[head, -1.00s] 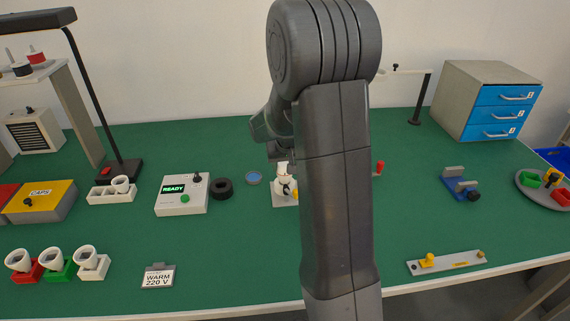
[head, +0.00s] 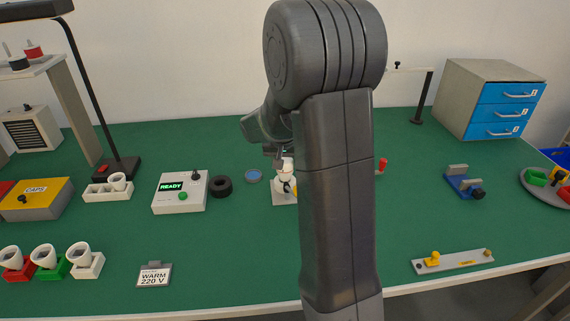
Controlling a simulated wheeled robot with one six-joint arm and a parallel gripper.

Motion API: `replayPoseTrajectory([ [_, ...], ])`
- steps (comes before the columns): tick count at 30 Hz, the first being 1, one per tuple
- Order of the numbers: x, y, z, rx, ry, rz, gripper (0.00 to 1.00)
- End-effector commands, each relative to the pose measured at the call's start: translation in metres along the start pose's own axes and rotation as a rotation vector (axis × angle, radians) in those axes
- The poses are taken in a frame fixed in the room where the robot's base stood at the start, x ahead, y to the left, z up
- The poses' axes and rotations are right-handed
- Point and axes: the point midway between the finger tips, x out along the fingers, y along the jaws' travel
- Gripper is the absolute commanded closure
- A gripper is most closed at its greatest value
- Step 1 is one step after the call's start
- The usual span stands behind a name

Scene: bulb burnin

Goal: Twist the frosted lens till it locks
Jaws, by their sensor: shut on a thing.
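My gripper (head: 281,152) is in the middle of the head view, partly hidden behind my own arm. It points down at the top of a small white fixture (head: 284,186) on the green bench. Its jaws are shut on the white part at the top of this fixture, which I take to be the frosted lens (head: 287,166). The fixture's right side is hidden by my arm, and a bit of yellow shows at its edge. I cannot tell how far the lens is turned.
Left of the fixture are a blue-topped disc (head: 253,175), a black ring (head: 220,186) and a white box reading READY (head: 181,191). Several white cups stand at the left front. A clamp (head: 463,182) and a grey strip (head: 452,262) lie right.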

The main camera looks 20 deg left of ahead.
Motion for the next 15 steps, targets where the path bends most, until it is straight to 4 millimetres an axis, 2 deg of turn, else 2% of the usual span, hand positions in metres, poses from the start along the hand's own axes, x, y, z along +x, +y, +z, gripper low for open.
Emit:
replayPoseTrajectory([
  [15, 0.0025, -0.0009, 0.0015, 0.049, -0.001, 0.021, 0.75],
])
